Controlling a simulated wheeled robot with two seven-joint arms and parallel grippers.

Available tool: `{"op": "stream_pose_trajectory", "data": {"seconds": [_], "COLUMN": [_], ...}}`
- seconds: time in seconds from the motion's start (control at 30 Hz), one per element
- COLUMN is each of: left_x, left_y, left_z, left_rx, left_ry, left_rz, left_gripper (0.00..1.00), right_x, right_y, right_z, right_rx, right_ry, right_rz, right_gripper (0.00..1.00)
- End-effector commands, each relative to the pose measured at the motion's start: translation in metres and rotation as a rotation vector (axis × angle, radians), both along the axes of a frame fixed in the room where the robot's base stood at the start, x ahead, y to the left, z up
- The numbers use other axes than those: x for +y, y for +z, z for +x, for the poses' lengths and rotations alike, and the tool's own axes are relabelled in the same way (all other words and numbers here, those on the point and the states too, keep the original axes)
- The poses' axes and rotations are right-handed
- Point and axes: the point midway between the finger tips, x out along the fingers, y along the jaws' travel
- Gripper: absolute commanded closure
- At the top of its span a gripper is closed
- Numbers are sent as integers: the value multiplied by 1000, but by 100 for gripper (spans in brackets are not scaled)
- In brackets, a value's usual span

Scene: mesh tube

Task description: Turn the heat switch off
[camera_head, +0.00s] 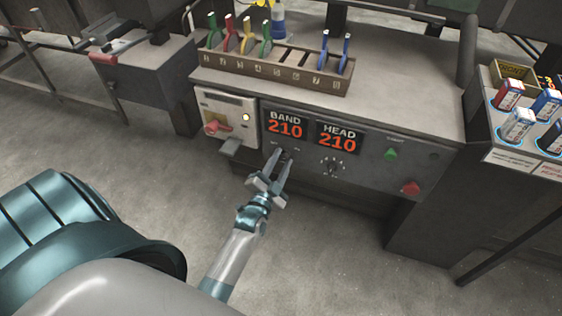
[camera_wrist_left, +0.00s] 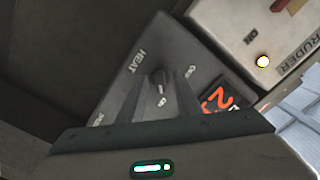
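The heat switch (camera_wrist_left: 158,80) is a small dark knob on the grey control panel (camera_head: 372,165). The HEAT label shows beside it in the left wrist view. My left gripper (camera_head: 283,154) is at the panel just below the BAND display (camera_head: 285,125). Its fingers are apart, with the switch between or just beyond their tips; contact cannot be told. In the head view the fingers mostly hide the switch. My right gripper is not in view.
A HEAD display (camera_head: 337,137) and a dial (camera_head: 332,167) sit to the right, with green (camera_head: 391,154) and red (camera_head: 410,188) buttons beyond. A white switch box (camera_head: 227,118) with a lit lamp is at left. A tool rack (camera_head: 275,72) stands on top.

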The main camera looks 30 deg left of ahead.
Motion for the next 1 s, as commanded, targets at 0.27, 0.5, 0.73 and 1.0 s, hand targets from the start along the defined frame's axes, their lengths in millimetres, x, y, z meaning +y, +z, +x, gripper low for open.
{"op": "stream_pose_trajectory", "data": {"seconds": [0.27,0.5,0.73,1.0], "left_x": [0,0,0,-1], "left_y": [0,0,0,1], "left_z": [0,0,0,0], "left_rx": [0,0,-8,-39], "left_ry": [0,-1,0,-1], "left_rz": [0,-3,-39,-172], "left_gripper": [83,96,96,96], "right_x": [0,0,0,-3], "right_y": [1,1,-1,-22], "right_z": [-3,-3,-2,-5], "right_rx": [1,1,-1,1], "right_ry": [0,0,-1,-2], "right_rz": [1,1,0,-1], "right_gripper": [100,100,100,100]}}
